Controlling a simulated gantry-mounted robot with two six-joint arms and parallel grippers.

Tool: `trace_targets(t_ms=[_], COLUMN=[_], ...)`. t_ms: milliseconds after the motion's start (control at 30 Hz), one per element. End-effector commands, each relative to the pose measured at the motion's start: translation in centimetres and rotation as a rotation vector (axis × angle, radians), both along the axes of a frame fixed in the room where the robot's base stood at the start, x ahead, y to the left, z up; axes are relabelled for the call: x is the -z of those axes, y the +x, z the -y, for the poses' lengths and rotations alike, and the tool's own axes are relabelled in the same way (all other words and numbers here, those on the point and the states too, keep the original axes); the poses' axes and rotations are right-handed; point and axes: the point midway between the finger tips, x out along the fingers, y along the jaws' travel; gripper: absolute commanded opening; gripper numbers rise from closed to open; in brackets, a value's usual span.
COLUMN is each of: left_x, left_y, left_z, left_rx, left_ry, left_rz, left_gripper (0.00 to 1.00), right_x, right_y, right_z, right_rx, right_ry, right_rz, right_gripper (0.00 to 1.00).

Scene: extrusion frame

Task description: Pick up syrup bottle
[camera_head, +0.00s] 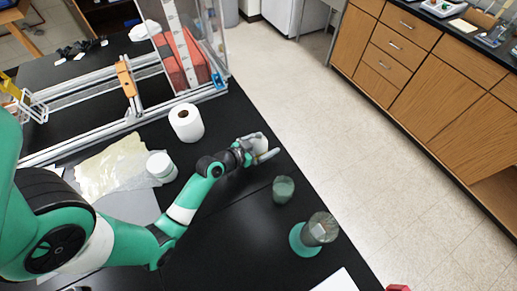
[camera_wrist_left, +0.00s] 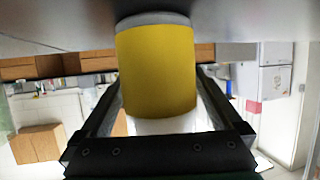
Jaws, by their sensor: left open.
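The item at my left gripper looks like the syrup bottle: a small white cylinder (camera_head: 260,142) near the right edge of the black table in the head view. In the left wrist view the bottle (camera_wrist_left: 157,70) shows a broad yellow band with white at its ends. My left gripper (camera_head: 265,149) is open, with its fingers on either side of the bottle. In the left wrist view the dark fingers of the gripper (camera_wrist_left: 161,76) flank it. Whether they touch it is unclear. My right gripper is not in view.
A white paper roll (camera_head: 186,123) and a white jar (camera_head: 161,167) stand left of the gripper. A greenish cup (camera_head: 283,189) and a container on a green base (camera_head: 304,240) stand right of it. An extrusion frame (camera_head: 100,139) lies behind. The table edge is close.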

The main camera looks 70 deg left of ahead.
Motion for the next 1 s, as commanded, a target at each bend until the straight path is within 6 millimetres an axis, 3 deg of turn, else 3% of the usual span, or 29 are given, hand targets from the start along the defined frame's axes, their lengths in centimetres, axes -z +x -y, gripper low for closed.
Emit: trace_targets(t_ms=[200,700,1000], left_x=[0.06,0.00,-0.44], left_y=[0.12,0.11,0.12], left_z=[-0.05,-0.06,-0.07], left_rx=[-0.001,-0.001,-0.001], left_ry=[0.000,0.001,0.002], left_rz=[-0.001,0.001,0.001], left_gripper=[1.00,0.12,0.12], right_x=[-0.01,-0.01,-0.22], right_y=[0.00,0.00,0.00], right_z=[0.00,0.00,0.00], right_rx=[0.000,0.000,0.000], right_ry=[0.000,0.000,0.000], right_rz=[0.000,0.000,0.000], right_gripper=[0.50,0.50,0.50])
